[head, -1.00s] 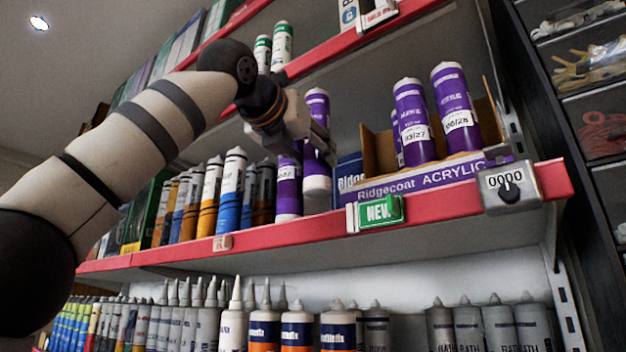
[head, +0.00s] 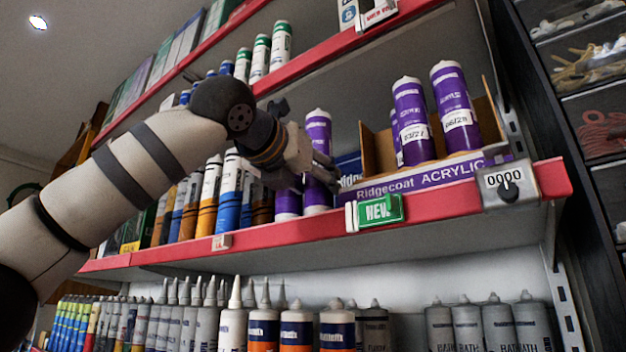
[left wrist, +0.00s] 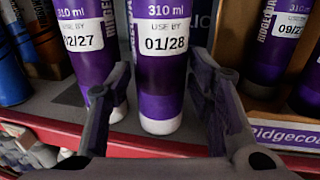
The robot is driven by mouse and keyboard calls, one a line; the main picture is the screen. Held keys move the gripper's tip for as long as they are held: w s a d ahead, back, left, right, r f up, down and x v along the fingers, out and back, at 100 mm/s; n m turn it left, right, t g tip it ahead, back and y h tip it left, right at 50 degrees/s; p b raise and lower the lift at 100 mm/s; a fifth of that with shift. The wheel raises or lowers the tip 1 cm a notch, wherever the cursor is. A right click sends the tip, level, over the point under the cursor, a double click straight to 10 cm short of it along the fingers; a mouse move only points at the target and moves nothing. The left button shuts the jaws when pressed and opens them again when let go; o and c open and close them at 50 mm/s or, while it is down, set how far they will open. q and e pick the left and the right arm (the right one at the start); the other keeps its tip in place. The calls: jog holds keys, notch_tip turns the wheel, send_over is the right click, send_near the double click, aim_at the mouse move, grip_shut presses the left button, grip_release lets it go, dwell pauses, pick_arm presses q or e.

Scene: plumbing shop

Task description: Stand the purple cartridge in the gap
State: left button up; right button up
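The purple cartridge (head: 317,130) stands upright at the front of the middle shelf, between another purple cartridge (head: 287,204) on its left and the Ridgecoat Acrylic box (head: 420,182) on its right. In the left wrist view it (left wrist: 160,85) carries a 01/28 label, and its white base appears to rest on the shelf. My left gripper (head: 322,172) reaches in from the left at its lower half. In the wrist view the fingers (left wrist: 162,68) lie on either side of it, spread, with a thin space at the left finger. My right gripper is out of view.
The left neighbour (left wrist: 85,40) is labelled 02/27 and stands close by. The open box holds several purple cartridges (head: 456,110). A green NEW tag (head: 378,211) and a 0000 dial (head: 508,187) sit on the red shelf edge (head: 290,240). Orange and blue tubes (head: 210,195) stand left.

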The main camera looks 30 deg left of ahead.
pick_arm(q)
jog(key=shift+s+r, duration=0.1)
jog(key=shift+r, duration=0.1)
jog(key=s+d, duration=0.1)
jog(key=s, duration=1)
jog(key=shift+s+d, duration=0.2)
jog(key=shift+s, duration=0.15)
jog(key=shift+f, duration=0.1)
